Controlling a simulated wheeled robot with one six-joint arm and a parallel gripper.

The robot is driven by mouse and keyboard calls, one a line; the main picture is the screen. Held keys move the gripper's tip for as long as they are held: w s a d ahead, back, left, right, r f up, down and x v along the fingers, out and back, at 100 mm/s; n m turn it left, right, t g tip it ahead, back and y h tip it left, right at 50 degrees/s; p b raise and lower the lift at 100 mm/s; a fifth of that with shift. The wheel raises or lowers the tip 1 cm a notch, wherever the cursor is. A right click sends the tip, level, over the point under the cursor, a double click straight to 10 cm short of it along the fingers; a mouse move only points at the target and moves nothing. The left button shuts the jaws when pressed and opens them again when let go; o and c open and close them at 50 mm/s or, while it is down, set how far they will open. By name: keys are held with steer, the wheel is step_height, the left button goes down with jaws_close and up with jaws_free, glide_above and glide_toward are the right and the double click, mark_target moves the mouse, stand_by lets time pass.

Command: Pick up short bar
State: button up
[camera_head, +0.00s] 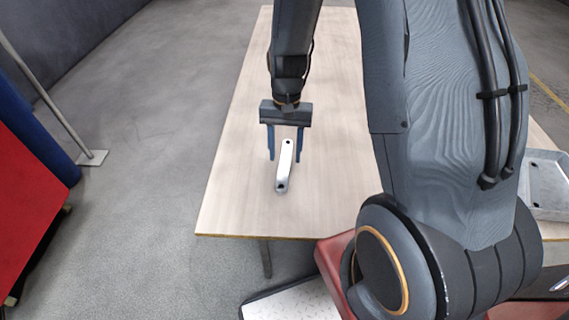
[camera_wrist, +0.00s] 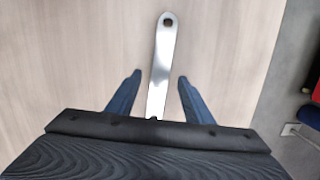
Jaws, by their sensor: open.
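The short bar (camera_head: 285,167) is a flat silver metal strip with rounded ends and a hole near each end. It lies on the light wooden table (camera_head: 235,195), toward the table's left side. My gripper (camera_head: 285,157) is open, with its blue fingers on either side of the bar. In the wrist view the bar (camera_wrist: 163,62) runs lengthwise between the fingers of my gripper (camera_wrist: 160,78), with a gap on each side. Its lower end is hidden behind the gripper body. I cannot tell how high the fingertips are above the table.
A grey metal tray (camera_head: 548,208) is at the right, partly cut off by the frame. My arm hides much of the table's right side. The tabletop around the bar is clear. A red panel (camera_head: 28,205) and a blue cylinder (camera_head: 38,140) stand off the table at the left.

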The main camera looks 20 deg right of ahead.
steer(key=shift+s+a+f, duration=0.1)
steer(key=shift+s+f, duration=0.05)
steer(key=shift+f, duration=0.9)
jaws_close()
steer(key=shift+r, duration=0.2)
